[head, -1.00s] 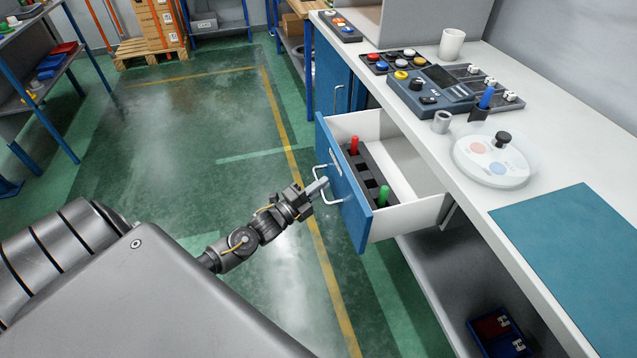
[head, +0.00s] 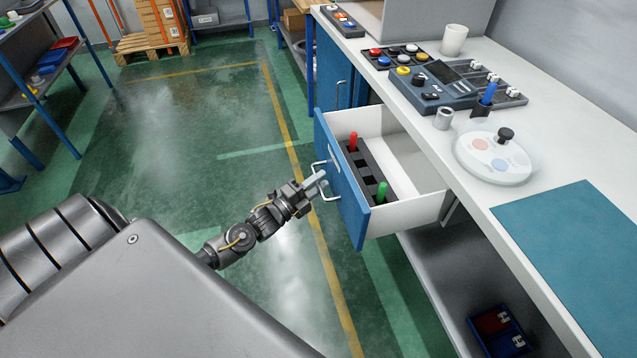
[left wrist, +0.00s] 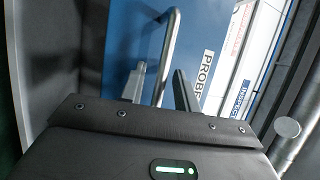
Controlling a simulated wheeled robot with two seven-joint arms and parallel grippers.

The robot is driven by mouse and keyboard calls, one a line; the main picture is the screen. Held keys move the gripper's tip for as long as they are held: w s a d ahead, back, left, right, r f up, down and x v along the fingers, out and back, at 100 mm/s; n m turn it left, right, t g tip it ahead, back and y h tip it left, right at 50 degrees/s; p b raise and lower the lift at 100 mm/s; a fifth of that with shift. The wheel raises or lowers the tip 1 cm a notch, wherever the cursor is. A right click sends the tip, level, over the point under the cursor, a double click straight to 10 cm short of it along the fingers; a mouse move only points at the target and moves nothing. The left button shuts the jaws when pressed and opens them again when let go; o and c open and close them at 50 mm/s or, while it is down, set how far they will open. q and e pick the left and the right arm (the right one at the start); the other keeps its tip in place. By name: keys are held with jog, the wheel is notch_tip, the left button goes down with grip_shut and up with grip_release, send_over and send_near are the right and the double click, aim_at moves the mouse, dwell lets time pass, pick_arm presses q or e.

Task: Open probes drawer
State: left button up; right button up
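The probes drawer (head: 343,188) has a blue front and white sides and is pulled well out from under the white worktop. Its bar handle (head: 333,198) is on the front; the handle also shows in the left wrist view (left wrist: 168,45), beside a label reading "PROBE" (left wrist: 207,78). A black rack (head: 364,174) with a red probe (head: 353,141) and a green probe (head: 382,191) is inside. My left gripper (head: 318,181) is at the handle. Its fingers (left wrist: 160,88) stand apart on either side of the bar, with a visible gap. My right gripper is not seen.
The worktop (head: 470,205) carries a control box (head: 440,88), a white round device (head: 492,158), a cup (head: 454,40) and a teal mat (head: 575,240). A lower shelf (head: 445,285) holds a blue bin (head: 497,330). The green floor left of the drawer is clear.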

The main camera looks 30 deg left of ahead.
pick_arm(q)
jog(key=b+v, duration=0.1)
jog(key=v, duration=0.9)
jog(key=shift+s, duration=0.4)
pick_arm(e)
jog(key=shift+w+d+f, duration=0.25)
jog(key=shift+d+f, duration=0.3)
pick_arm(q)
jog(key=shift+a, duration=0.15)
